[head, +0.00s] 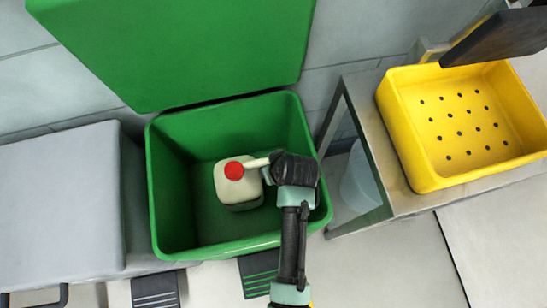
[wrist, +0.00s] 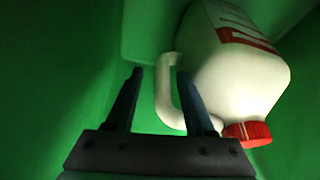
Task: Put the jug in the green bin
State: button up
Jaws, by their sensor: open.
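The jug (head: 240,188) is cream-white with a red cap and a side handle. In the head view it is inside the green bin (head: 158,205), whose lid (head: 185,45) stands open at the back. The wrist view shows the jug (wrist: 235,75) tilted, its red cap low in the picture and a red-printed label above. My gripper (wrist: 155,75) is open, with its two fingers on either side of the jug's handle. I cannot tell whether the fingers touch the handle. In the head view my gripper (head: 268,170) reaches into the bin, and my arm hides part of its right side.
A yellow crate (head: 415,150) with a perforated bottom sits on a metal table (head: 375,170) to the right. A grey closed bin (head: 60,205) stands to the left. Black pedals (head: 155,289) are at the bins' front. Floor is clear at lower right.

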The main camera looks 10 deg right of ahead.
jog(key=shift+r, duration=0.55)
jog(key=p+v, duration=0.5)
jog(key=v, duration=0.7)
jog(key=shift+r+p, duration=0.1)
jog(key=shift+p, duration=0.2)
